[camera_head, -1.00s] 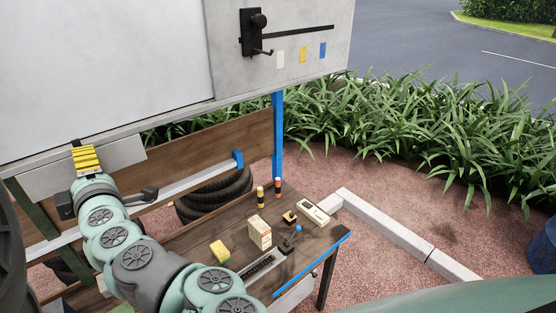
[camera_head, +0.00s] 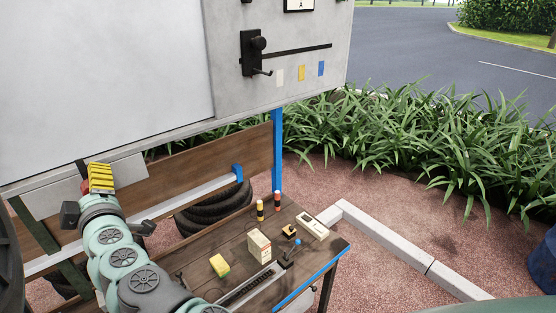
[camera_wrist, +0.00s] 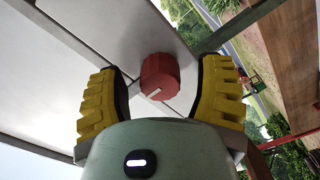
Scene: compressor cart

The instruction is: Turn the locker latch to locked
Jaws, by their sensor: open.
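A red knob (camera_wrist: 160,77) with a white pointer line sits on a pale panel in the wrist view; I take it for the locker latch. Its pointer slants down to the left. In the head view, only a small red part of it (camera_head: 86,187) shows beside my gripper. My gripper (camera_wrist: 161,68) has thick yellow ribbed fingers, spread apart with the knob between them in the picture. A gap shows on both sides, and neither finger visibly touches it. In the head view, my gripper (camera_head: 101,178) is in front of the grey plate (camera_head: 48,200) under the large white cabinet (camera_head: 100,70).
A black lever mechanism (camera_head: 253,55) with a slot and colored marks is on the cabinet's right face. Below, a wooden workbench (camera_head: 205,255) holds a box (camera_head: 259,245), a yellow-green block (camera_head: 220,265) and other small items. A blue post (camera_head: 277,150) stands behind it.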

